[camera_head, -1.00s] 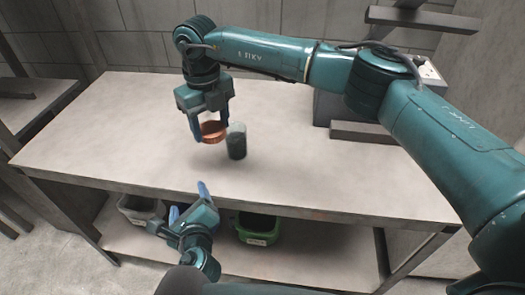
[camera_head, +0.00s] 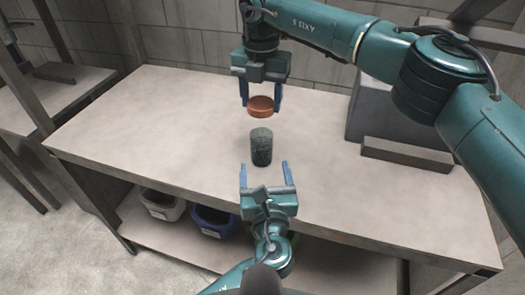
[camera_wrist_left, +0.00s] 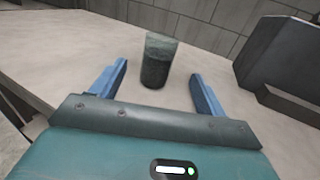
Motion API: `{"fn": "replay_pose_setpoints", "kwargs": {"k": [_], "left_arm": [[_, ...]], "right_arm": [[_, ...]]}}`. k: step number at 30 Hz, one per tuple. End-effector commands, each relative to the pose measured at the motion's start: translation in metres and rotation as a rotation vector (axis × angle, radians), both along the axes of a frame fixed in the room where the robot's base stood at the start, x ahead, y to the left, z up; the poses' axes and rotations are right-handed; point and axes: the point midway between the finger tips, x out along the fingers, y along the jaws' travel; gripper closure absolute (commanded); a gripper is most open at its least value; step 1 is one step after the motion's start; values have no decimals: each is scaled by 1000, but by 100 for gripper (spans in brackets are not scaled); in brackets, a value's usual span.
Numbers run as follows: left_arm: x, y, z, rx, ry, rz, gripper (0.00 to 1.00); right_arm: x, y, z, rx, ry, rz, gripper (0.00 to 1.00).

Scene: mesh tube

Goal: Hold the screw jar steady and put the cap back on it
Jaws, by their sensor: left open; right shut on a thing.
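The screw jar (camera_head: 261,147) stands upright on the workbench, a grey-green, partly see-through cylinder with dark contents. It also shows in the left wrist view (camera_wrist_left: 157,62), beyond and between the fingertips. The orange-brown cap (camera_head: 261,107) is between the fingers of my right gripper (camera_head: 261,102), which is shut on it. The cap is behind and above the jar in the head view, apart from it. My left gripper (camera_head: 266,168) is open and empty in front of the jar, fingers pointing toward it. The left wrist view also shows its open fingers (camera_wrist_left: 160,85).
The workbench (camera_head: 150,125) is clear on the left and around the jar. A grey box (camera_head: 385,110) and a dark bar (camera_head: 407,154) stand on its right side. A white bin (camera_head: 162,205) and a blue bin (camera_head: 214,221) sit on the shelf below.

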Motion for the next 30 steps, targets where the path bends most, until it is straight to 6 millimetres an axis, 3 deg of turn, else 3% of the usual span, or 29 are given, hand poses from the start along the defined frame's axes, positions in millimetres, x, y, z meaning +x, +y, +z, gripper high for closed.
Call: {"fn": "replay_pose_setpoints", "kwargs": {"k": [5,21,30], "left_arm": [[12,1,1,1,-3,0,26],[105,8,0,0,0,1,26],[120,9,-1,-2,2,0,26]], "right_arm": [[0,0,0,0,0,1,66],[0,0,0,0,0,2,66],[0,0,0,0,0,2,66]]}}
